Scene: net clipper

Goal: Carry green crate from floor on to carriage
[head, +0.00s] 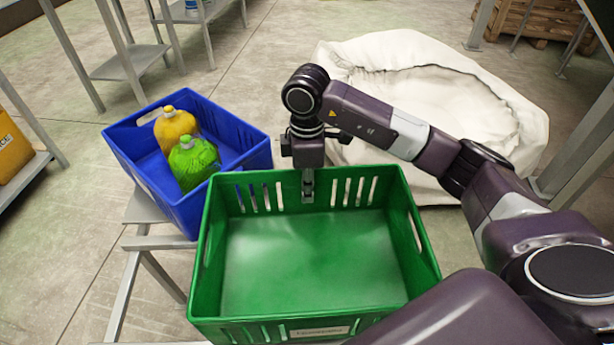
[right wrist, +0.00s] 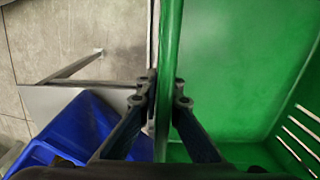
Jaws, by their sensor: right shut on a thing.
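The green crate (head: 318,262) is empty and fills the lower middle of the head view. My right gripper (head: 307,188) reaches down from above and is shut on its far wall. In the right wrist view the fingers (right wrist: 163,97) pinch the green rim (right wrist: 170,45) from both sides. The grey metal carriage (head: 145,243) shows at the left of the crate, which hides part of it. I cannot tell whether the green crate rests on the carriage or hangs above it. My left gripper is out of view.
A blue crate (head: 235,125) with a yellow and a green jug stands on the carriage, close left of the green crate. A large white sack (head: 430,85) lies behind. Shelf legs stand at the left and right; floor is open at the upper middle.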

